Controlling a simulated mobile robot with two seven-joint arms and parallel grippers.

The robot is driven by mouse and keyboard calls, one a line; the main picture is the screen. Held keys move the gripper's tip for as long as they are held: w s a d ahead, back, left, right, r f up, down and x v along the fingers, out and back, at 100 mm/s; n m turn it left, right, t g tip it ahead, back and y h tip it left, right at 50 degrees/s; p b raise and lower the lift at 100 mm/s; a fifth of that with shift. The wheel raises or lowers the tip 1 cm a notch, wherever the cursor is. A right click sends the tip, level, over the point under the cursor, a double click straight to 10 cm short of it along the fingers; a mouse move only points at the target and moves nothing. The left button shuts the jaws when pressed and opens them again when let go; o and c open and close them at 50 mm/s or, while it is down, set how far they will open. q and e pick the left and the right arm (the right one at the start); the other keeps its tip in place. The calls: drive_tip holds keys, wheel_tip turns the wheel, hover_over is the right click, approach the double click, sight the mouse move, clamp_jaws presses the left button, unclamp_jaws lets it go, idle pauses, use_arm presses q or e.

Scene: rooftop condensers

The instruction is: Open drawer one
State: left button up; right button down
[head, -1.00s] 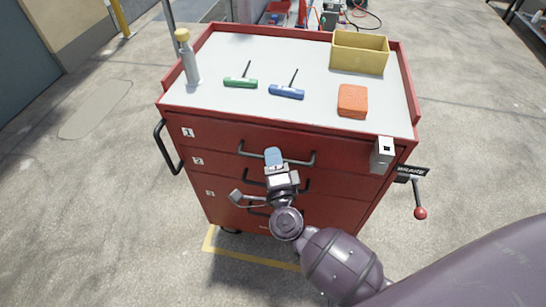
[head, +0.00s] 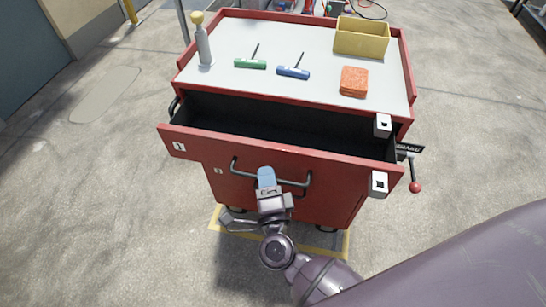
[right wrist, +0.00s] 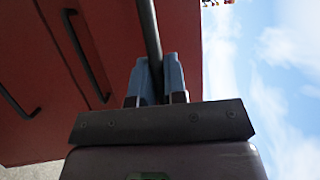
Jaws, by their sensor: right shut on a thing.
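Drawer one (head: 330,167), marked with a white "1" label, is the top drawer of the red tool cart and stands pulled out. Its dark inside shows and looks empty. My right gripper (head: 266,173) is shut on its dark bar handle (head: 237,172), left of the handle's middle. In the right wrist view the blue fingers (right wrist: 158,78) sit on both sides of the handle bar (right wrist: 149,35). My left gripper is not in view.
A brake lever (head: 413,172) sticks out at the right. The floor around is clear.

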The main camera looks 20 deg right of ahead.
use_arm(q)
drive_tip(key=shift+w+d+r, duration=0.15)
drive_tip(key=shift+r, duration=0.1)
use_arm(e)
drive_tip(key=s+a, duration=0.6)
drive_tip(key=s, duration=0.3)
drive_tip(key=shift+s+a, duration=0.15)
drive_tip(key=c, duration=1.2)
unclamp_jaws()
drive_tip(key=shift+o, duration=0.2)
